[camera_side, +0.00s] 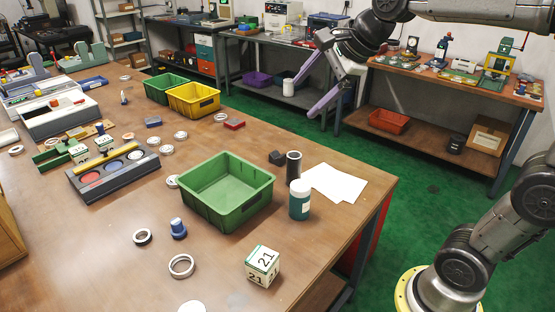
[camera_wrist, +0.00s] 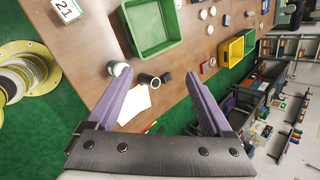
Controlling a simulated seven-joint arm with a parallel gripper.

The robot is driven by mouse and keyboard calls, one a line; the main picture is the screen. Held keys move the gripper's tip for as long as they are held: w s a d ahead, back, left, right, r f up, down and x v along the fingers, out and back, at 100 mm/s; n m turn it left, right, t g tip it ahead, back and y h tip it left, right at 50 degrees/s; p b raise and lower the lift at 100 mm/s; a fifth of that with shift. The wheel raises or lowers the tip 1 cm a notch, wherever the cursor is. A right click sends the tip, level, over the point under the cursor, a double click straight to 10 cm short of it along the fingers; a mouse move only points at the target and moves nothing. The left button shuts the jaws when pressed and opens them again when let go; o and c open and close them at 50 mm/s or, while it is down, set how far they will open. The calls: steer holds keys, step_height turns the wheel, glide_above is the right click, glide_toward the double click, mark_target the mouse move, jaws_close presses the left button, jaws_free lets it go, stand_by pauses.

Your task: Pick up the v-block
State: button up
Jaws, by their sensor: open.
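A small dark grey block (camera_side: 276,157), which looks like the v-block, lies on the wooden table just right of the green bin; its notch is too small to make out. It also shows in the wrist view (camera_wrist: 166,77), between my fingertips in the picture but well beyond them. My gripper (camera_side: 303,101) has two purple fingers spread wide with nothing between them. It hangs in the air past the table's far edge, high and to the right of the block. The fingers also show in the wrist view (camera_wrist: 158,76).
A black cylinder (camera_side: 293,167) stands close beside the block. A white-capped teal bottle (camera_side: 300,200) and white paper sheets (camera_side: 336,184) are near. The green bin (camera_side: 225,192) is at the block's left. Rings and a calendar cube (camera_side: 262,266) lie nearer the front.

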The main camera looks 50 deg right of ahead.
steer(key=w+d+f+m, duration=0.1)
steer(key=w+d+m, duration=0.2)
steer(key=w, duration=0.3)
steer(key=w+d+f+m, duration=0.2)
steer(key=w+d+m, duration=0.1)
steer(key=w+m, duration=0.15)
steer(key=m+g, duration=0.3)
steer(key=m, duration=0.3)
glide_above(278, 157)
steer(key=s, duration=0.3)
step_height(278, 157, down, 30)
steer(key=shift+w+a+f, duration=0.1)
steer(key=shift+w+a, duration=0.05)
steer(key=shift+x, duration=2.5)
steer(key=shift+w+d, duration=0.1)
steer(key=shift+d, duration=0.15)
steer(key=shift+c, duration=0.3)
jaws_close()
